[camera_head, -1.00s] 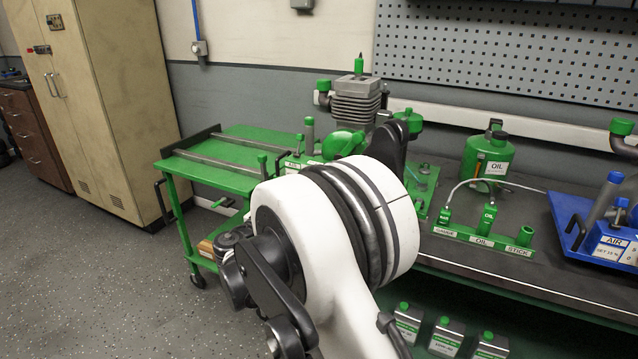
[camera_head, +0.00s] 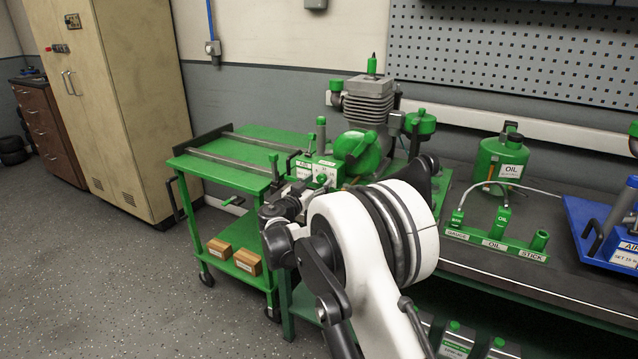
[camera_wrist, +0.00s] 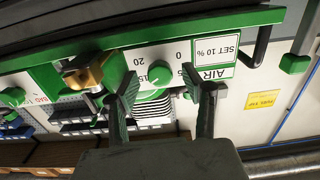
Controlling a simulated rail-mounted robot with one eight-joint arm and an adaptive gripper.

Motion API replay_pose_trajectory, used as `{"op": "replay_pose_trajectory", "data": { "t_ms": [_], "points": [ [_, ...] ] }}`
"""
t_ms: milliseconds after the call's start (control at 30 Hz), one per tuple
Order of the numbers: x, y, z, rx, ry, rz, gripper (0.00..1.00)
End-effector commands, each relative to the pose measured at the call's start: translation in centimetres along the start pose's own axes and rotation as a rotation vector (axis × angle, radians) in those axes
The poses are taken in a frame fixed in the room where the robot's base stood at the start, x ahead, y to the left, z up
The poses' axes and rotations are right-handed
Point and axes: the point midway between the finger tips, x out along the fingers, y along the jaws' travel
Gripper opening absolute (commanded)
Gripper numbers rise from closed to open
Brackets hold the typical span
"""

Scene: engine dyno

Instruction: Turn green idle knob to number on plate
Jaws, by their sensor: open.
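The green idle knob (camera_wrist: 158,73) shows in the wrist view on a white number plate (camera_wrist: 178,54), with 0, 15 and 20 readable around it. A label (camera_wrist: 213,63) beside it reads AIR and SET 10 %, upside down in this view. My gripper (camera_wrist: 161,84) is open, with one dark finger on each side of the knob's lower part in the picture; I cannot tell whether they touch it. In the head view, the green panel with white labels (camera_head: 322,170) sits by the engine (camera_head: 368,115), partly behind my arm.
A brass-coloured fitting on a green part (camera_wrist: 90,75) lies left of the knob in the wrist view. A green cart (camera_head: 245,150) stands left of the engine. The oil can (camera_head: 500,160) and the green OIL rack (camera_head: 495,240) are to the right on the bench.

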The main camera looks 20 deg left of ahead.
Motion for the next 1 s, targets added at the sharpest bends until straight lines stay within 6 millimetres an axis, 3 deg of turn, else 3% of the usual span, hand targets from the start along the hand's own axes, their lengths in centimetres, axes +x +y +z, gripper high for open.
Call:
{"op": "replay_pose_trajectory", "data": {
  "t_ms": [433, 767, 1000],
  "points": [
    [0.9, 0.01, -0.02, 0.0, 0.0, -0.001, 0.43],
    [0.89, 0.01, -0.01, 0.0, 0.0, 0.0, 0.0],
    [0.89, 0.01, 0.02, -0.021, 0.0, 0.0, 0.0]
  ]
}}
